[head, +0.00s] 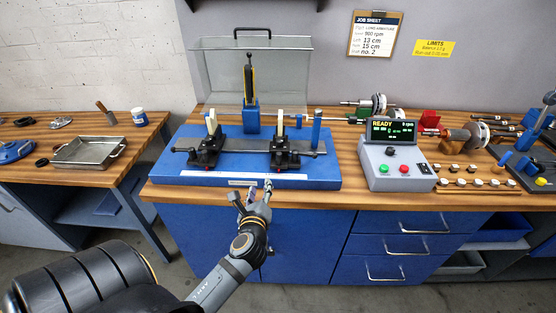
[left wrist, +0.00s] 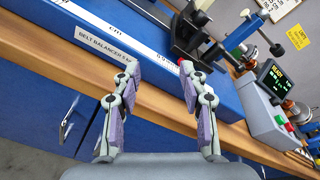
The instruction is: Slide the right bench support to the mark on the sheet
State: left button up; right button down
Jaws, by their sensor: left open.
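The right bench support (head: 283,158), black with a pale upright block on top, stands on the rail of the blue balancing bench (head: 320,172). Its black and red lower part shows at the top of the left wrist view (left wrist: 188,38). The matching left support (head: 207,150) stands further left. A white cm scale (head: 225,177) runs along the bench front. The job sheet (head: 373,36) on the wall appears to read 13 cm and 15 cm. My left gripper (head: 252,189) is open and empty at the bench's front edge, below and apart from the right support. My right gripper is out of view.
A grey control box (head: 396,168) with a READY display stands right of the bench. A raised clear guard (head: 220,72) and a blue post (head: 251,118) stand behind the supports. Rotors (head: 470,136) and small weights (head: 475,183) lie further right.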

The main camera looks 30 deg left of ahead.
aim_at(279, 158)
pick_arm(q)
jog(key=w+m+t, duration=0.1)
jog(key=w+m, duration=0.2)
jog(key=w, duration=0.1)
jog(key=w+a+r+m+t+h+p, duration=0.1)
jog(key=w+m, duration=0.2)
jog(key=w, duration=0.1)
jog(key=w+r+m+t, duration=0.1)
jog(key=w+m, duration=0.1)
jog(key=w, duration=0.2)
jog(key=shift+w+a+r+m+p, duration=0.2)
jog(key=shift+a+r+m+p, duration=0.05)
jog(key=shift+a+m+p, duration=0.15)
grip_shut()
jog(key=shift+d, duration=0.1)
